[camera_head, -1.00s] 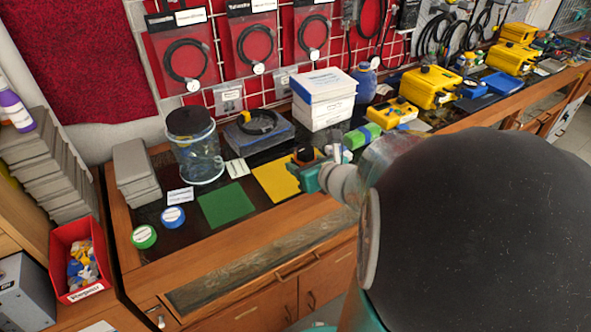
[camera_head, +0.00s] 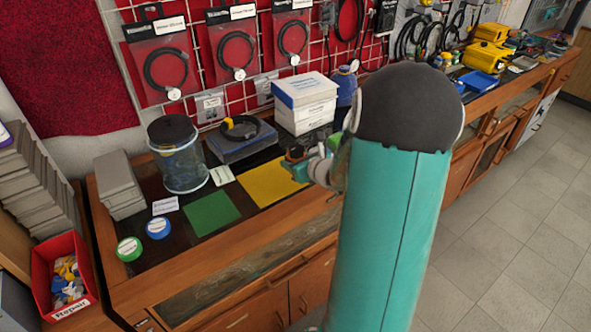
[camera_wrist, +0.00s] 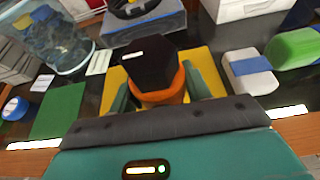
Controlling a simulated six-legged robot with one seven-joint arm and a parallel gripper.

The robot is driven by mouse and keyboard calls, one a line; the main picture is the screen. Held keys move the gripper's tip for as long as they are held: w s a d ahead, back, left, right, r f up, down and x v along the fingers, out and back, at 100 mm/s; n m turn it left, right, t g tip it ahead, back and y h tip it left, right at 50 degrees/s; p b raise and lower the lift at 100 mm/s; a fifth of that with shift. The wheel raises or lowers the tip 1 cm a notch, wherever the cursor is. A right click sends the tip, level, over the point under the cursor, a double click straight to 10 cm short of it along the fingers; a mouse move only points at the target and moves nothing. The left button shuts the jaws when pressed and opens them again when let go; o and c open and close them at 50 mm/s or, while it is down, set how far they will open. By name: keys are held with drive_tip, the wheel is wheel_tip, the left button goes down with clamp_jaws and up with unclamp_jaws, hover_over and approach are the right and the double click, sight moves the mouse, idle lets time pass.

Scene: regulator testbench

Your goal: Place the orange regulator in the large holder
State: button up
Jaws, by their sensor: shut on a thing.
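The orange regulator, an orange body (camera_wrist: 168,96) with a black many-sided top, stands between the fingers of my gripper (camera_wrist: 160,92) in the wrist view. My gripper is shut on it. In the head view my gripper (camera_head: 297,166) is small, at the right side of the yellow square (camera_head: 262,187), with the dark regulator top (camera_head: 296,152) showing above it. In the wrist view the yellow square (camera_wrist: 118,78) shows behind the regulator, which hides its middle. A green square (camera_head: 212,212) lies to its left. I cannot tell which thing is the large holder.
A clear jar with a black lid (camera_head: 178,160) and a blue box with a coiled cable (camera_head: 240,140) stand behind the squares. White boxes (camera_head: 304,105) stand farther right. Two round tapes, green (camera_head: 129,248) and blue (camera_head: 158,228), lie at left. A red bin (camera_head: 64,275) is at lower left.

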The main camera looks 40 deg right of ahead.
drive_tip(key=shift+w+d+f, duration=0.3)
drive_tip(key=shift+w+f, duration=0.05)
drive_tip(key=shift+f, duration=0.15)
drive_tip(key=shift+w+d+f, duration=0.1)
drive_tip(key=shift+f, duration=0.8)
drive_tip(key=shift+w+d+f, duration=0.1)
drive_tip(key=shift+f, duration=0.8)
drive_tip(key=shift+f, duration=0.1)
drive_tip(key=o, duration=1.4)
drive_tip(key=shift+f, duration=0.1)
